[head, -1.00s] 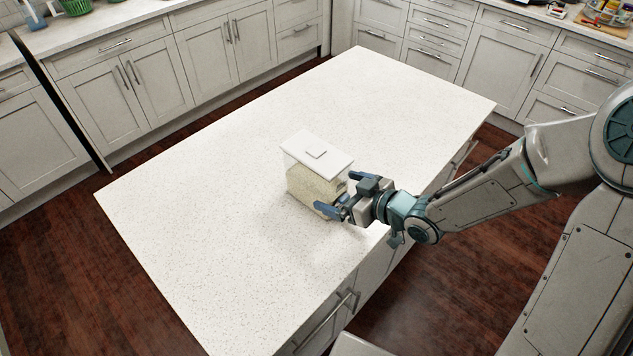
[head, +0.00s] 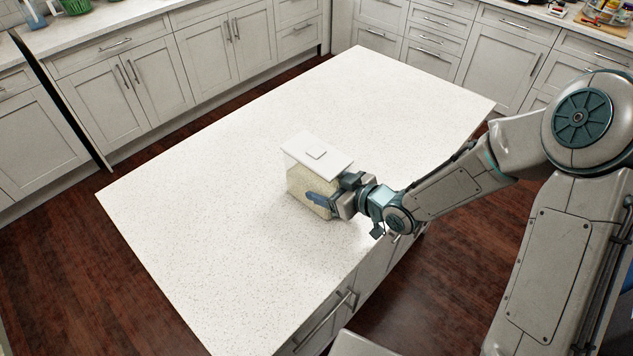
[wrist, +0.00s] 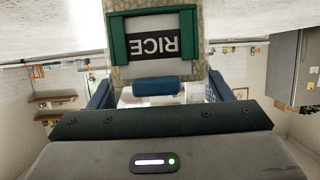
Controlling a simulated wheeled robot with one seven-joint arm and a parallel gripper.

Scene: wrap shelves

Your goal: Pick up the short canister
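The short canister (head: 309,184) is a clear, squarish container of pale grain with a flat white lid. It stands upright on the white countertop in the head view. In the wrist view its green-framed RICE label (wrist: 155,48) appears upside down. My gripper (head: 331,187) is low at the canister's right side, with one blue finger along its near side. The other finger is hidden in the head view. In the wrist view the blue fingers are on either side of the canister, apparently open around it. Contact with the walls cannot be told.
The white island countertop (head: 210,200) is otherwise bare, with wide free room to the left and back. Cabinets line the back walls. A green basket (head: 75,5) and several small items on a board (head: 605,18) sit on the far counters.

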